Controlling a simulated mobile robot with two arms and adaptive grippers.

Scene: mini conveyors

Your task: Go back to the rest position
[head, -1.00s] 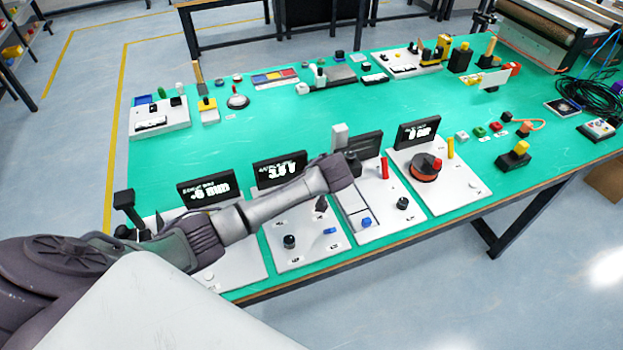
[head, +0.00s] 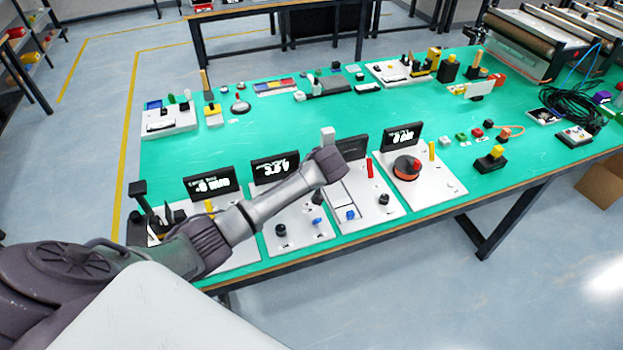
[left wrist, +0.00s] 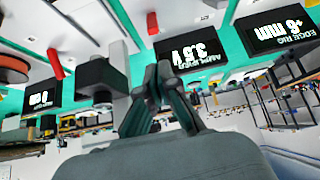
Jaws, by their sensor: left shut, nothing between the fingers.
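My left arm (head: 270,205) reaches in from the left over the near row of white panels in the head view. Its far end stands over the middle panels, and I cannot make out its fingers clearly there. In the left wrist view my left gripper (left wrist: 160,75) shows its two dark fingers close together, shut, with nothing held. They stand in front of the 3.5 V display (left wrist: 190,47), which appears behind them. My right gripper is in neither view.
The green table (head: 270,130) carries white panels with displays, such as the far-right one (head: 402,137). A red cylinder (head: 369,169) and an orange-black disc (head: 406,168) stand nearby. Dark upright parts (head: 138,190) rise at the left. The floor (head: 420,290) in front is clear.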

